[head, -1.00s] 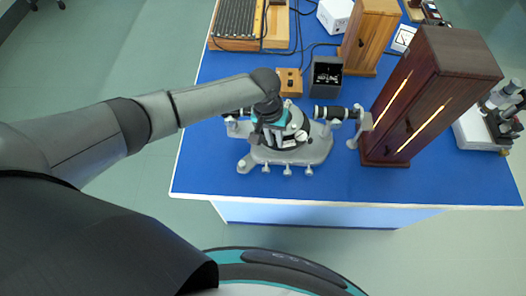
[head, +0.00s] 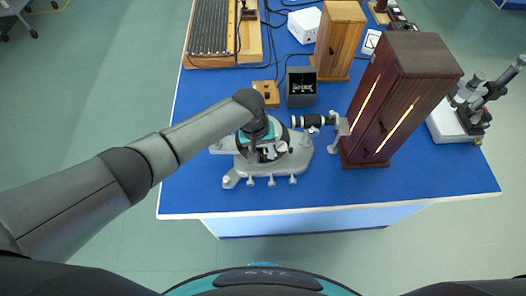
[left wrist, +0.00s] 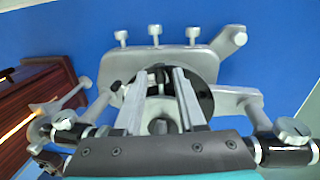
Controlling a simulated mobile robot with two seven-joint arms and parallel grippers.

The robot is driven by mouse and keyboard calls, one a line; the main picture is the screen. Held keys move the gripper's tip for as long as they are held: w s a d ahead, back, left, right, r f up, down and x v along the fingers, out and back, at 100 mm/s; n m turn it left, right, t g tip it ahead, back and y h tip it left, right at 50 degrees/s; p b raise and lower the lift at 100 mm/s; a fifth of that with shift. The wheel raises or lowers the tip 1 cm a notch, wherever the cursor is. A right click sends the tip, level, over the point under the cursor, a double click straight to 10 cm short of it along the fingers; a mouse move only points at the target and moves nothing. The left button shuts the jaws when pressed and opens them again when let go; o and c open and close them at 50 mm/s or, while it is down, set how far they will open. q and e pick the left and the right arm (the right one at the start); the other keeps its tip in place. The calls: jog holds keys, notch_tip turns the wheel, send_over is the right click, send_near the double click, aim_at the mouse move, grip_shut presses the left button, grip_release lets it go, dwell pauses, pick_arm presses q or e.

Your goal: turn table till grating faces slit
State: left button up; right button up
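The grey spectrometer (head: 300,160) stands on the blue bench top, with its round dark table (left wrist: 205,98) in the middle. A black tube (head: 310,121) points right from it toward the tall lamp cabinet. My left gripper (head: 262,150) reaches down over the spectrometer's table. In the left wrist view its two fingers (left wrist: 159,72) stand apart above the table, with small dark and grey parts between and below them. I cannot clearly tell the grating among these parts, or whether a finger touches anything. My right gripper is not in view.
The dark wooden cabinet (head: 408,85) with glowing slots stands close to the tube's right end. A dark grey box (head: 301,88) and a small wooden block (head: 267,93) stand behind the spectrometer. A microscope (head: 468,105) is at the far right. The bench front is clear.

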pick_arm(q)
jog(key=shift+o, duration=0.4)
jog(key=shift+r, duration=0.1)
jog(key=shift+r, duration=0.2)
notch_tip(320, 180, up, 14)
jog(key=a+p, duration=0.2)
jog(key=shift+a+r, duration=0.2)
jog(key=shift+r, duration=0.05)
jog(key=shift+s, duration=0.1)
